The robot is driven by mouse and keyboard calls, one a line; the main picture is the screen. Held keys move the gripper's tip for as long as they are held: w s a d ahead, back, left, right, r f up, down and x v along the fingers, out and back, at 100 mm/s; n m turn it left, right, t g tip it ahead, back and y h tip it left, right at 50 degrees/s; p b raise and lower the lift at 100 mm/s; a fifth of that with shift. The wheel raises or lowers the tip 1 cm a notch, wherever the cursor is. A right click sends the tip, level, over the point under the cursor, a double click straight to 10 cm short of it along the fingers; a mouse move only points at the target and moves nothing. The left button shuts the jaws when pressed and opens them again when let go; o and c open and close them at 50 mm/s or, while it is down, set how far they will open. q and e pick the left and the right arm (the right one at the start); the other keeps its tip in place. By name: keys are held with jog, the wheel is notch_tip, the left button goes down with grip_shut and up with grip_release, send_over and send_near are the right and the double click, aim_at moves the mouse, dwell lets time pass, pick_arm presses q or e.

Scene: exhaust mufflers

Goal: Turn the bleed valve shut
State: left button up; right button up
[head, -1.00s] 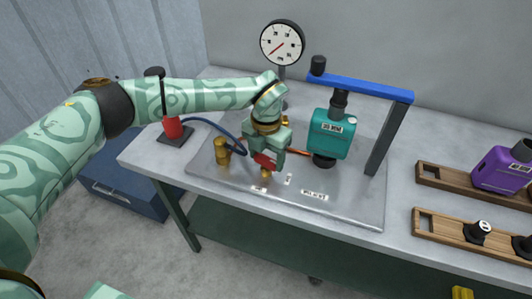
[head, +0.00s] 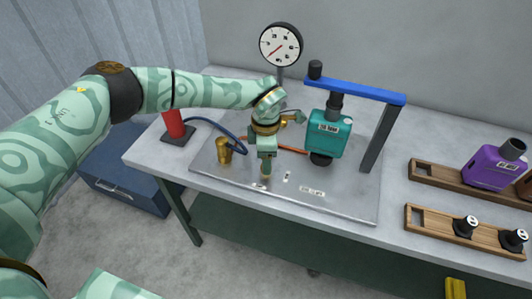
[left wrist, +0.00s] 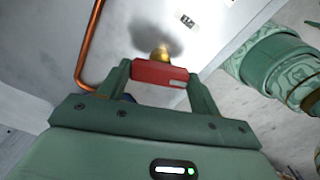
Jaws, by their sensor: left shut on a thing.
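The bleed valve shows in the left wrist view as a red handle (left wrist: 160,73) above a brass stem (left wrist: 159,53). My left gripper (left wrist: 160,78) is shut on the red handle, with one finger at each end of it. In the head view my left gripper (head: 266,172) points down at the steel plate (head: 345,205), at the valve's place. The red handle is hidden there behind the gripper. My right gripper is in neither view.
A teal muffler (head: 328,134) stands under a blue-topped clamp frame (head: 355,83) right of the gripper. A gauge (head: 281,44) rises behind. A brass cylinder (head: 224,150) and red pump (head: 173,124) are on the left. Wooden racks (head: 450,232) lie right.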

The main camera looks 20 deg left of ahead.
pick_arm(q)
jog(key=shift+m, duration=2.2)
jog(key=o, duration=1)
jog(key=shift+r, duration=0.1)
notch_tip(320, 180, up, 16)
jog(key=shift+r+p, duration=0.1)
jog(key=shift+p, duration=1.15)
